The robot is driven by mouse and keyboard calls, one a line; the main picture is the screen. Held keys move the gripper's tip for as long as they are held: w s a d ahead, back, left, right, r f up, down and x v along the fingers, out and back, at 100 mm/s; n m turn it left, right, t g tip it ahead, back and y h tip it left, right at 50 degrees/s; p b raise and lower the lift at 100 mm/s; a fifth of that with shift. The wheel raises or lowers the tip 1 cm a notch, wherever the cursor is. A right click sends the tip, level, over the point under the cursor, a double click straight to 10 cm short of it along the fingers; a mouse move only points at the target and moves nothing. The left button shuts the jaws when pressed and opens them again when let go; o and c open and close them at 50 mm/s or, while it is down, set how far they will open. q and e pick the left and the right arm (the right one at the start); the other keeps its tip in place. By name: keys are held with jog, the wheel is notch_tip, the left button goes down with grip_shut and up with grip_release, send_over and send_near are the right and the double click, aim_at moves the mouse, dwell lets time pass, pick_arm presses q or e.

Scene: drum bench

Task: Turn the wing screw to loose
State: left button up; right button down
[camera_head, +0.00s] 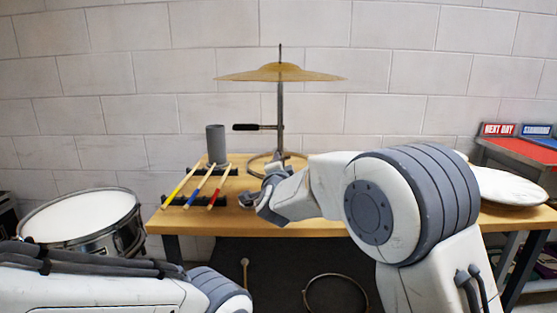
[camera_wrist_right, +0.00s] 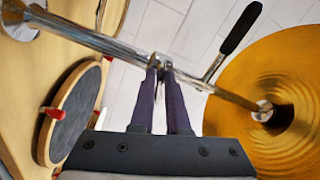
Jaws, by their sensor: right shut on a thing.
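The cymbal stand carries a brass cymbal (camera_head: 281,72) on an upright metal rod (camera_head: 281,105) on the bench. In the right wrist view the rod crosses diagonally, with the cymbal (camera_wrist_right: 270,90) at the right. The wing screw (camera_wrist_right: 161,60) is a small metal piece at the rod's joint, mostly hidden between my fingertips. My right gripper (camera_wrist_right: 161,68) is shut on it, its two dark fingers on either side. In the head view my right gripper (camera_head: 270,184) is low by the stand, its fingertips hard to make out. My left gripper is out of view; only my left arm shows.
A black-gripped lever (camera_head: 245,127) sticks out from the stand and shows close to my fingers in the wrist view (camera_wrist_right: 240,28). Drumsticks (camera_head: 209,187) lie on a rack at the bench's left, by a grey cup (camera_head: 216,145). A snare drum (camera_head: 82,219) stands further left.

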jog(key=shift+d+f+n+p, duration=0.15)
jog(key=shift+n+p, duration=0.95)
jog(key=shift+n, duration=1.35)
jog(key=shift+f+n+p, duration=0.15)
jog(key=shift+n+p, duration=0.9)
jog(key=shift+n, duration=1.4)
jog(key=c, duration=0.9)
grip_release()
jog(key=shift+r, duration=0.1)
jog(key=s, duration=1)
jog(key=shift+s+b, duration=0.3)
jog(key=shift+b, duration=0.05)
